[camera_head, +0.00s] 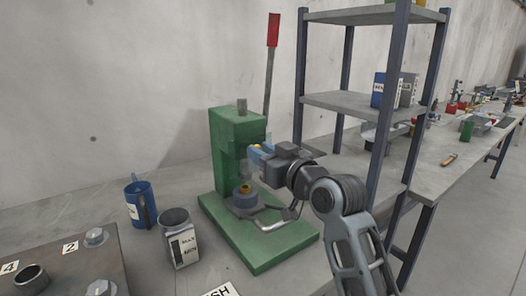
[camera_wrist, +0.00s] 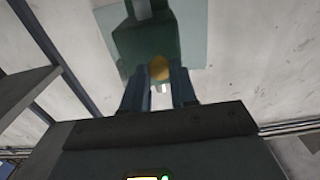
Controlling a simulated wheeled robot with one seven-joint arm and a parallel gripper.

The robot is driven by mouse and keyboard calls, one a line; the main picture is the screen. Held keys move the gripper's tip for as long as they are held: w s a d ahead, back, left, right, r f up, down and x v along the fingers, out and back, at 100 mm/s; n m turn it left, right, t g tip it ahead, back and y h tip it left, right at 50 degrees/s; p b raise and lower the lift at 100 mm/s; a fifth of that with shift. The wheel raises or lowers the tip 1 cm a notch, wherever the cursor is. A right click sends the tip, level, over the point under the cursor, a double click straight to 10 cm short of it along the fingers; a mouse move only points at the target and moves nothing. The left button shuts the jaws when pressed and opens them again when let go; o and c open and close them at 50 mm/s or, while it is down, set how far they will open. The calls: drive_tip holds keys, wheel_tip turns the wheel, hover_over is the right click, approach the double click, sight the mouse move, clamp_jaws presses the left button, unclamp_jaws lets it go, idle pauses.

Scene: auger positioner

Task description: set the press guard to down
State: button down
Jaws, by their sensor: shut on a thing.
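The green press (camera_head: 228,145) stands on its flat green base (camera_head: 268,257), with a red-tipped lever (camera_head: 273,32) rising behind it. A see-through pane, seemingly the press guard (camera_head: 241,166), hangs in front of the press column, above the round grey seat with a brass piece (camera_head: 245,190). The pane also shows in the wrist view (camera_wrist: 195,50). My gripper (camera_head: 259,153) is at the pane's upper right side. In the wrist view my gripper (camera_wrist: 159,88) has its fingers around a round yellow knob (camera_wrist: 159,68) at the pane's edge. The guard's exact height is hard to tell.
A blue mug (camera_head: 140,203) and a labelled grey container (camera_head: 180,238) stand left of the press base. A plate with bolts (camera_head: 70,265) lies front left. A grey shelf unit (camera_head: 345,103) stands close on the right, behind my arm.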

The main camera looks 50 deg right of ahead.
wheel_tip(320, 180, down, 8)
drive_tip(key=b, duration=0.4)
drive_tip(key=shift+r, duration=0.2)
drive_tip(key=c, duration=0.9)
unclamp_jaws()
drive_tip(key=shift+s, duration=0.1)
drive_tip(key=b+v, duration=0.1)
drive_tip(key=v, duration=0.6)
drive_tip(key=shift+s+a+r, duration=0.1)
drive_tip(key=shift+s, duration=0.25)
